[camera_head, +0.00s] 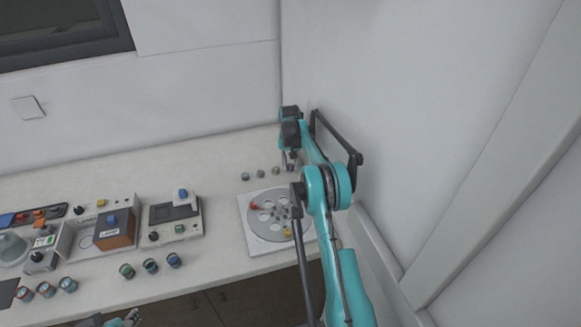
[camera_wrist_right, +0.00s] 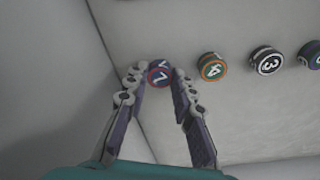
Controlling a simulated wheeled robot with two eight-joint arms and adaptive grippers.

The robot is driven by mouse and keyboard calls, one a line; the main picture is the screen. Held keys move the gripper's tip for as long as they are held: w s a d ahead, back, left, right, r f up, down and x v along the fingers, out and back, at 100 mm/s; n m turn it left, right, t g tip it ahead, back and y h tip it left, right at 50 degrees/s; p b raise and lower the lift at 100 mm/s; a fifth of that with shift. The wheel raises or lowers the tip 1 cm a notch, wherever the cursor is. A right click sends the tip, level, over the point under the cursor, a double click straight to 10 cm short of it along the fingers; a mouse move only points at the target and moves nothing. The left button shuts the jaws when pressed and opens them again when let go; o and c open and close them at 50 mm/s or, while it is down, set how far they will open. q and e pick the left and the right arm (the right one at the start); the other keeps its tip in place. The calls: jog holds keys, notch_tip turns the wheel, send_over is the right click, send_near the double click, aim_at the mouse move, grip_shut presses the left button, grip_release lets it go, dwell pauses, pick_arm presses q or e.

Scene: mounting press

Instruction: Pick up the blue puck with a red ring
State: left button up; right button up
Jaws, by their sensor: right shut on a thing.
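The blue puck with a red ring (camera_wrist_right: 158,76) sits between the fingertips of my right gripper (camera_wrist_right: 157,82) in the right wrist view, with a white mark on its top. The fingers are shut on its sides. In the head view my right gripper (camera_head: 290,164) points down at the back right of the counter, at the end of the row of pucks; the held puck is mostly hidden there. I cannot tell whether it still touches the counter. A bit of my left arm's end (camera_head: 122,320) shows at the bottom edge, too cropped to read its jaws.
Beside the held puck stand an orange-ringed puck (camera_wrist_right: 212,67), a black-and-white puck (camera_wrist_right: 267,60) and another at the edge (camera_wrist_right: 312,55). A round plate with holes (camera_head: 262,230) lies in front. Machines (camera_head: 175,219) stand left. A wall (camera_head: 400,120) is close on the right.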

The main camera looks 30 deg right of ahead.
aim_at(290, 166)
jog(key=shift+r, duration=0.1)
jog(key=shift+a+r, duration=0.1)
jog(key=shift+r, duration=0.1)
notch_tip(290, 166, up, 6)
jog(key=p, duration=0.2)
jog(key=shift+a+r+p, duration=0.1)
jog(key=shift+r+p, duration=0.05)
jog(key=shift+p, duration=0.2)
jog(key=w+a+p, duration=0.1)
jog(key=w+a, duration=0.1)
jog(key=a, duration=0.7)
jog(key=w+a+p, duration=0.1)
jog(key=w+a, duration=0.1)
jog(key=a, duration=0.8)
jog(key=shift+w+p, duration=0.35)
jog(key=shift+o, duration=0.4)
